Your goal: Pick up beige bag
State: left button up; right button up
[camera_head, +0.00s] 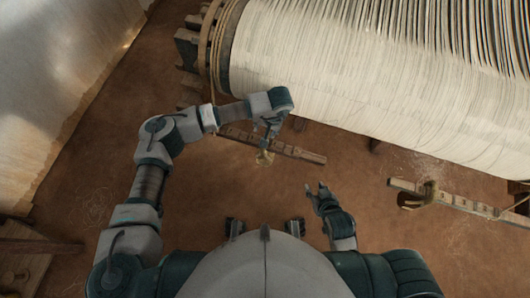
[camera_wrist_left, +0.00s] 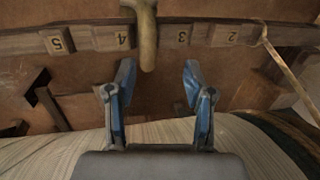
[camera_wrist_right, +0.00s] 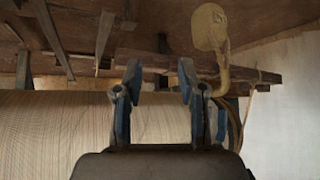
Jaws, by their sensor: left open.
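A beige hanging piece, which looks like part of the beige bag (camera_head: 264,158), shows at the wooden rail under my left gripper (camera_head: 268,130). In the left wrist view a rounded beige strip (camera_wrist_left: 147,38) crosses the rail between numbers 4 and 3, just beyond the left fingers. My left gripper is open, with nothing between its fingers. In the right wrist view a beige bag (camera_wrist_right: 210,28) with a curved strap shows past the right finger. My right gripper (camera_head: 319,190) is open and empty, apart from the bag.
A numbered wooden rail (camera_head: 300,153) runs below the left gripper. The large thread-wound loom roll (camera_head: 360,75) fills the upper right. A pale sheet (camera_head: 50,80) is at the left. Brown floor lies clear between.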

aim_at(269, 136)
pick_arm(q)
jog(key=shift+a+f, duration=0.25)
jog(key=shift+f, duration=0.5)
jog(key=f, duration=0.1)
jog(key=d+f, duration=0.1)
jog(key=f, duration=0.1)
jog(key=d+f+b, duration=0.1)
jog(key=shift+w+d+f, duration=0.15)
jog(key=shift+f, duration=0.4)
jog(key=shift+a, duration=1.1)
jog(key=shift+c, duration=0.5)
jog(key=shift+a, duration=0.15)
jog(key=c, duration=0.8)
jog(key=shift+d, duration=0.3)
grip_shut()
jog(key=shift+d+r, duration=0.1)
jog(key=shift+d, duration=0.6)
jog(key=shift+a, duration=0.1)
pick_arm(e)
jog(key=w, duration=0.1)
jog(key=w+r+t, duration=0.1)
jog(key=w+t, duration=0.1)
jog(key=shift+w+d+r+y, duration=0.15)
jog(key=shift+d+r+y, duration=0.1)
jog(key=shift+y, duration=0.15)
